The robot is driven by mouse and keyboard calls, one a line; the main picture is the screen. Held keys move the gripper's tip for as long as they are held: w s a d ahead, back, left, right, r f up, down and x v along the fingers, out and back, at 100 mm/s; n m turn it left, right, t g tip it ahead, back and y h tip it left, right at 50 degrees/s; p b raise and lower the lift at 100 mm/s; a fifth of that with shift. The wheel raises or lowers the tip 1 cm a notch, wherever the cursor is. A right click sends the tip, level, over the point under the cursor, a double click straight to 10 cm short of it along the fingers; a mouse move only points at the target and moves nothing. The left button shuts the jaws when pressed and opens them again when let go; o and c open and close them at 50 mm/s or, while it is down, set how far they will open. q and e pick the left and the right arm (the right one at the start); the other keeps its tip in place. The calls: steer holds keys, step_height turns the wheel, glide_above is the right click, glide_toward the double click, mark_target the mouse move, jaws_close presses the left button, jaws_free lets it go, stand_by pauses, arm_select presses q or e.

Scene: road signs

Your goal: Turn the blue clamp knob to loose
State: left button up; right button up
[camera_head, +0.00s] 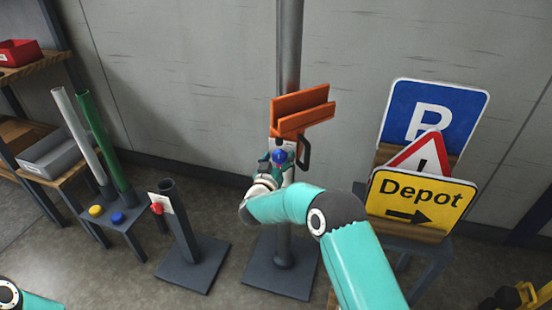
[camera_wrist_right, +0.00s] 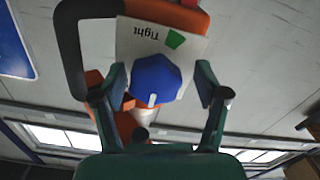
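The blue clamp knob (camera_head: 279,156) sits on the clamp below the orange sign bracket (camera_head: 300,110) on the grey post. In the right wrist view the blue knob (camera_wrist_right: 156,78) is in front of a pale card (camera_wrist_right: 140,40) that reads "Tight", upside down, beside a green mark. A short white mark shows on the knob's lower edge. My right gripper (camera_wrist_right: 160,84) is open, one finger on each side of the knob, with gaps visible on both sides. In the head view my right gripper (camera_head: 272,166) is small and partly hidden. My left gripper is out of view.
A black handle (camera_head: 304,152) hangs right of the clamp. A stack of signs, with a yellow Depot sign (camera_head: 420,203) in front, stands to the right. A dark short post (camera_head: 178,225) with a red knob stands left. A stand with tubes (camera_head: 100,140) is farther left.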

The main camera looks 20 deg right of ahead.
steer(key=shift+d, duration=0.1)
steer(key=shift+s, duration=0.15)
steer(key=v, duration=1.1)
steer(key=shift+s+a, duration=0.25)
steer(key=shift+a, duration=0.05)
